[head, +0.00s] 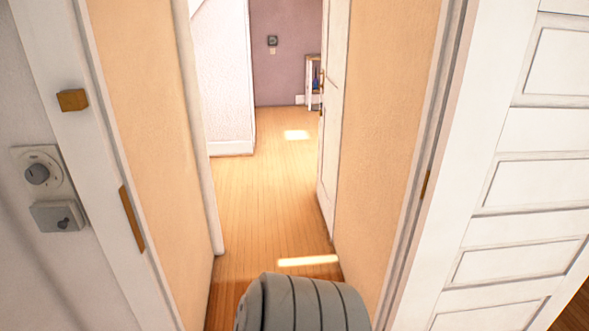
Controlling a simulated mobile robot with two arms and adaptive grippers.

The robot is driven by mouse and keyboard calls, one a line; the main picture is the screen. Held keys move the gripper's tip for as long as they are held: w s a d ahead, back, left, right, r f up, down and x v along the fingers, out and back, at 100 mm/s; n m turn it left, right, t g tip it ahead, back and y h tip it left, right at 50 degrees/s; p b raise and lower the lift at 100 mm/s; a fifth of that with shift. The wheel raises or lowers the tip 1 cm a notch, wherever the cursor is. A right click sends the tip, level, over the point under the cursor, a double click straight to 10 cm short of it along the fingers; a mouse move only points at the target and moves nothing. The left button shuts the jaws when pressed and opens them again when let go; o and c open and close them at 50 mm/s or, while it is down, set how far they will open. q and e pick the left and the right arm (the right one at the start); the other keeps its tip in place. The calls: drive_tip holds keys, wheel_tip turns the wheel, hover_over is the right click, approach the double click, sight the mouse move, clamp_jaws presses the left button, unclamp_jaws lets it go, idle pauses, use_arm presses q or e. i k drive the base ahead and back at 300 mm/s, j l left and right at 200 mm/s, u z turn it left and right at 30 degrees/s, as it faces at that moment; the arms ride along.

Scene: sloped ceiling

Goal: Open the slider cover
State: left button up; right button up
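I cannot pick out a slider cover with certainty in the head view. Two light wall fittings are on the grey wall at the left. The upper is a plate with a round grey dial (37,174). The lower is a small box (57,216) with a dark knob or keyhole on its front. I cannot tell whether either has a sliding part. Neither of my grippers is in view.
A doorway with a white frame opens ahead onto a narrow passage with a wooden floor (265,200). A white door (333,100) stands open at its far right. A white panelled door (530,170) is at the near right. A brass-coloured block (73,100) sticks out at the left.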

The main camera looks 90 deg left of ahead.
sight(56, 220)
drive_tip(key=u, duration=4.2)
